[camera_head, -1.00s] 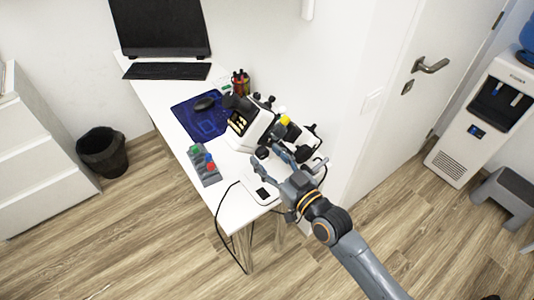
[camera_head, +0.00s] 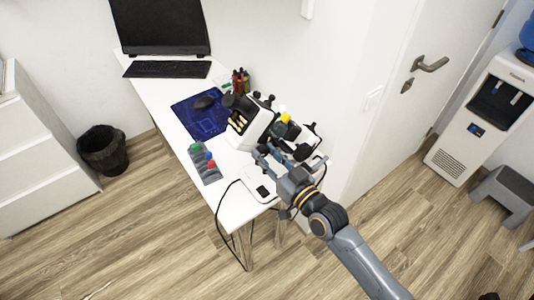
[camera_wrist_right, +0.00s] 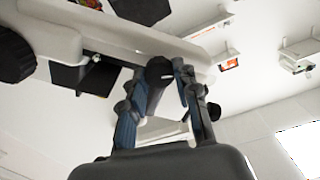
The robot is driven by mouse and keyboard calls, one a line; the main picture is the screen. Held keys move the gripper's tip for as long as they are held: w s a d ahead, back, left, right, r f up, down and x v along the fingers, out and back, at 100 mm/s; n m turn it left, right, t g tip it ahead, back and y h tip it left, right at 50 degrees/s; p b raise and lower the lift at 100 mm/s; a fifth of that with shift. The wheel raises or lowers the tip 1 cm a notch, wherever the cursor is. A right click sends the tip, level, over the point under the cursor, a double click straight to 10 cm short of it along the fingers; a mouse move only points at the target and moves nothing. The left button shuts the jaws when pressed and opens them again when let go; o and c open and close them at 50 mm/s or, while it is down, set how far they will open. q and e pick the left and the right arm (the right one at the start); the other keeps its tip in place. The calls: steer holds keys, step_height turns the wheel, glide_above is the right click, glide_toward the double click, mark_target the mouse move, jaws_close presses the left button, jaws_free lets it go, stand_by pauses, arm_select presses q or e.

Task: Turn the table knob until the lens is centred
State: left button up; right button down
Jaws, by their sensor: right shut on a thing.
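The eye-test instrument (camera_head: 252,122), white with black parts and a yellow piece (camera_head: 285,118), stands at the near right part of the desk. My right gripper (camera_head: 271,158) is at its near side. In the right wrist view, a black knob (camera_wrist_right: 159,70) sits between the fingertips of my right gripper (camera_wrist_right: 168,78), which is shut on it. A white bar of the instrument (camera_wrist_right: 115,32) runs above it. In the head view the gripper hides the knob. I cannot tell whether the lens is centred. My left gripper is not in view.
On the white desk (camera_head: 160,92) are a monitor, a keyboard (camera_head: 168,70), a blue mat (camera_head: 190,126) with a mouse, a pen cup (camera_head: 241,80), a grey tray (camera_head: 203,165) with coloured-topped items and a white device (camera_head: 259,184). A cable hangs off the near edge.

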stand_by(0.3)
steer(key=c, duration=1)
jaws_free()
steer(key=v, duration=1.2)
